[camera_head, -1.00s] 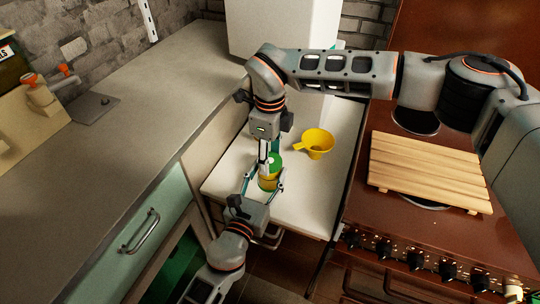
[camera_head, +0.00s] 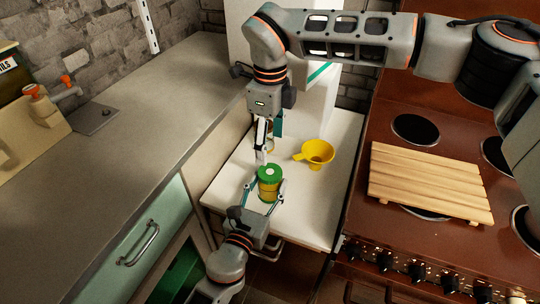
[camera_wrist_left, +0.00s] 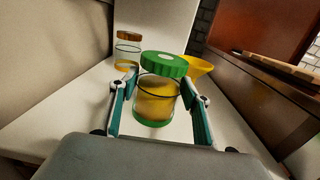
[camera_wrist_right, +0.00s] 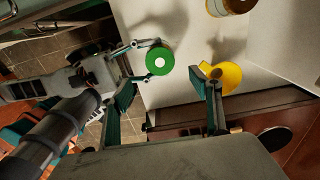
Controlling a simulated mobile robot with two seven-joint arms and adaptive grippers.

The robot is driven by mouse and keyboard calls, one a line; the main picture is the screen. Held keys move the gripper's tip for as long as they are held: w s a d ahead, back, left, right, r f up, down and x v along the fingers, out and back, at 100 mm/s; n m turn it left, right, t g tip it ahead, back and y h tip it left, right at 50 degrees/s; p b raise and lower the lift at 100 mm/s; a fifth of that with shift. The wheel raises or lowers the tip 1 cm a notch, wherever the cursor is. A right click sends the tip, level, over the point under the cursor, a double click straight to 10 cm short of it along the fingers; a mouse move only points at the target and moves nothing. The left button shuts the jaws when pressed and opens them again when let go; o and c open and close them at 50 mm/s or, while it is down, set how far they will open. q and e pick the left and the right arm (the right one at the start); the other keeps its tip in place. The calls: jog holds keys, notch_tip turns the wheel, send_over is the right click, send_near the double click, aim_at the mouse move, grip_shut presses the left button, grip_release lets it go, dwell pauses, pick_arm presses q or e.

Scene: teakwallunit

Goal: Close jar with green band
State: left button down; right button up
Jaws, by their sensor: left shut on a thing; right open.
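The jar with the green band (camera_head: 268,190) holds something yellow and stands upright on the white counter. Its green lid (camera_head: 270,172) is on top. In the left wrist view the lid (camera_wrist_left: 165,65) looks slightly tilted over the jar (camera_wrist_left: 157,103); I cannot tell whether it is fully seated. The green band (camera_wrist_left: 154,123) is near the base. My left gripper (camera_head: 264,190) is shut on the jar's sides from the front. My right gripper (camera_head: 262,150) is open and empty, apart from the lid, above and behind it. The right wrist view shows the lid (camera_wrist_right: 160,61) from above.
A yellow funnel (camera_head: 315,152) lies right of the jar. A second jar with a brown lid (camera_wrist_left: 130,36) stands farther back. A wooden slatted board (camera_head: 425,180) rests on the brown stove (camera_head: 385,225) at right. A grey worktop (camera_head: 130,120) is higher at left.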

jog(key=shift+r, duration=1.3)
pick_arm(q)
jog(key=c, duration=1)
grip_release()
jog(key=shift+o, duration=0.2)
jog(key=shift+s, duration=0.1)
jog(key=v, duration=1.2)
